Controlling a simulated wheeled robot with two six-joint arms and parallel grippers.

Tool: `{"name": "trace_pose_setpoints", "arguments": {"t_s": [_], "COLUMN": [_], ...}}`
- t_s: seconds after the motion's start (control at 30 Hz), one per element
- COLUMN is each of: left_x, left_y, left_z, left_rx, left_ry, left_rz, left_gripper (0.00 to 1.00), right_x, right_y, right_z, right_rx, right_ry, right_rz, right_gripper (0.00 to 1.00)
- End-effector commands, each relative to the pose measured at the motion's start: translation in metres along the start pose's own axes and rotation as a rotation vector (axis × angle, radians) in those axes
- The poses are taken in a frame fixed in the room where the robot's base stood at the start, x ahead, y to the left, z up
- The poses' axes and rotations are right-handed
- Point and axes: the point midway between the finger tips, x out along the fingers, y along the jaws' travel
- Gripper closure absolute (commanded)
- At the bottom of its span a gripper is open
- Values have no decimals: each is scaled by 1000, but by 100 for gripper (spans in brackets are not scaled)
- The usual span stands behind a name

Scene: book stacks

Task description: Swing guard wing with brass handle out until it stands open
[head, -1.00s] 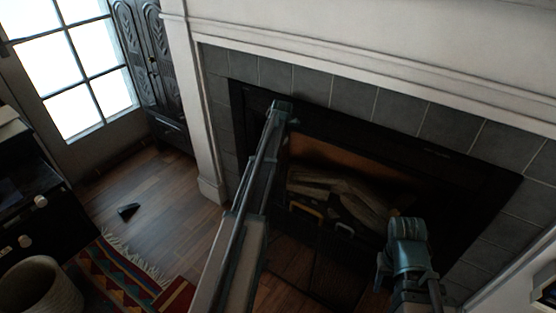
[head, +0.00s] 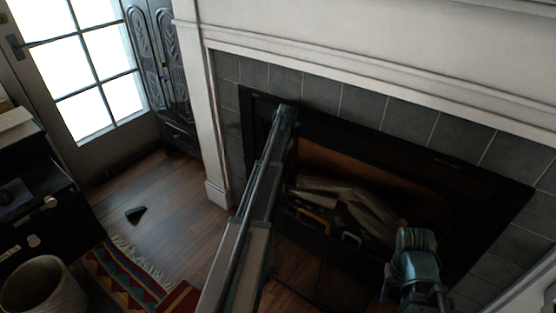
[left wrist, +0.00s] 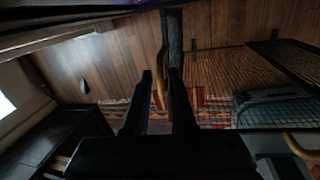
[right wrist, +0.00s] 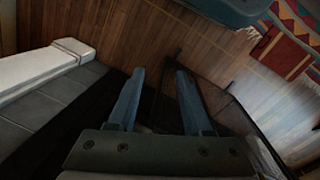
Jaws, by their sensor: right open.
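In the left wrist view, the brass handle (left wrist: 159,90) stands between my left gripper's fingers (left wrist: 161,78), very close to both; I cannot tell whether they grip it. The fingers are closer together than those of the right gripper. A dark upright edge (left wrist: 172,35), seemingly of the guard wing, rises beyond the handle. A dark mesh panel (left wrist: 215,75) extends to its right. Another brass handle (left wrist: 298,147) shows at the lower right. My right gripper (right wrist: 160,75) is open and empty, near a dark panel edge.
The fireplace has grey tiles (head: 360,103) and logs (head: 375,210) inside. A white mantel post (head: 205,110) stands at its left. A patterned rug (head: 115,275), a woven basket (head: 40,285) and a dark cabinet (head: 40,195) are at the left. Wooden floor (head: 175,215) between them is mostly clear.

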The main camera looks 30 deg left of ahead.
Motion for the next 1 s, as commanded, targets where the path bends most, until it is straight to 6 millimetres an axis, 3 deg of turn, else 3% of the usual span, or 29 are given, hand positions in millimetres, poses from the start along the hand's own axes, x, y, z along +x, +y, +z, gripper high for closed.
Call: {"name": "trace_pose_setpoints", "arguments": {"t_s": [0.1,0.47,0.73,1.0], "left_x": [0,-1,-10,-18], "left_y": [0,-6,-49,-92], "left_z": [0,-1,-12,-37], "left_rx": [0,34,312,655], "left_ry": [0,-8,-64,-132], "left_rz": [0,0,0,1], "left_gripper": [58,58,58,58], "right_x": [0,0,0,0], "right_y": [0,0,0,0], "right_z": [0,0,0,0], "right_rx": [0,0,0,0], "right_ry": [0,0,0,0], "right_rz": [0,0,0,0], "right_gripper": [50,50,50,50]}}
